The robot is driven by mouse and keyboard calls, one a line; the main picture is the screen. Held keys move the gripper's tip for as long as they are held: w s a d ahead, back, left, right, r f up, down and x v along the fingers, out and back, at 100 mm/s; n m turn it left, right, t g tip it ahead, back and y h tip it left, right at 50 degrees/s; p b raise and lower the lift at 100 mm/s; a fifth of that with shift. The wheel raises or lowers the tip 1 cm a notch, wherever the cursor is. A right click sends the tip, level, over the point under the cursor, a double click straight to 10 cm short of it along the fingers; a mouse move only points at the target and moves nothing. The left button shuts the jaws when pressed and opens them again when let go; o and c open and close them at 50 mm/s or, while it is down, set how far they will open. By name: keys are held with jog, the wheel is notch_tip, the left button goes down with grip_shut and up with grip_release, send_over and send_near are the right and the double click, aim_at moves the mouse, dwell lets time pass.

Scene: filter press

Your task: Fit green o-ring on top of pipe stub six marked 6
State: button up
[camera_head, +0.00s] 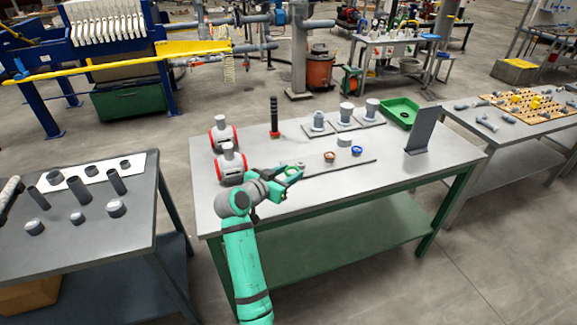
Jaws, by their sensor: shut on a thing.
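My gripper (286,176) is above the front left of the middle workbench, at the end of my green arm. It is shut on the green o-ring (293,171), which shows small at the fingertips. Three grey pipe stubs on square plates stand at the back of this bench: a left one (318,121), a middle one (346,112) and a right one (372,107). No number is readable, so I cannot tell which stub is marked 6. The o-ring is apart from all of them.
Two red and grey valve-like units (231,165) stand left of my gripper. A black upright tool (274,118), an orange ring (329,156), a blue ring (357,150), a thin rod (342,168), a dark upright panel (422,130) and a green tray (400,111) share the bench. Its front right is clear.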

jog(key=s+d+f+n+y, duration=0.1)
jog(key=s+f+n+y, duration=0.1)
jog(key=s+f, duration=0.7)
jog(key=s+d+f+n+t+y, duration=0.1)
jog(key=s+f+n+y, duration=0.1)
jog(key=s+f, duration=0.7)
jog(key=s+d+f+n+t+y, duration=0.1)
jog(key=s+f, duration=0.8)
jog(key=f, duration=1)
jog(key=d+n+y, duration=0.1)
jog(key=y, duration=0.1)
jog(key=shift+s+f+y, duration=0.2)
jog(key=shift+f+y, duration=0.05)
jog(key=shift+y, duration=0.15)
